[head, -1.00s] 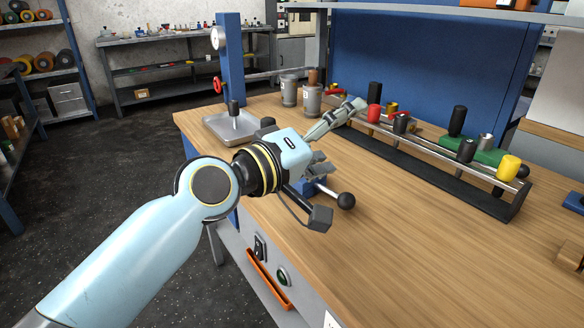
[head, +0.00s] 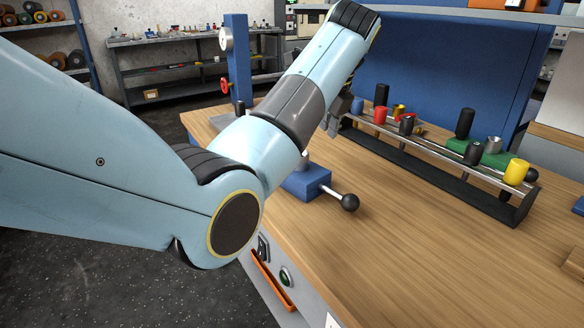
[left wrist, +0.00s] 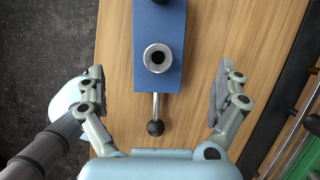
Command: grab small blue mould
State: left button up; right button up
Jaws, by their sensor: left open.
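A small blue cylinder (head: 357,105) stands at the left end of the rack in the head view; I cannot tell whether it is the mould. A blue block (head: 303,183) with a black-knobbed lever sits near the table's left edge, partly hidden by my left arm. In the left wrist view this blue block (left wrist: 145,80) has a round metal piece with a dark hole on top. My left gripper (left wrist: 158,72) is open, its fingers apart on either side of the block, with nothing held. In the head view only part of my left gripper (head: 338,118) shows. My right gripper is not seen.
A blue post (head: 238,60) stands at the left. The wooden tabletop (head: 430,240) is clear in front.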

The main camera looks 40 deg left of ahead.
pick_arm(q)
jog(key=x, duration=0.7)
jog(key=a+x, duration=0.1)
jog(key=x, duration=0.2)
jog(key=shift+f+b, duration=0.1)
jog(key=shift+b, duration=0.3)
jog(key=c, duration=1.6)
jog(key=shift+c, duration=0.6)
jog(key=shift+w+r, duration=0.1)
jog(key=shift+r, duration=0.2)
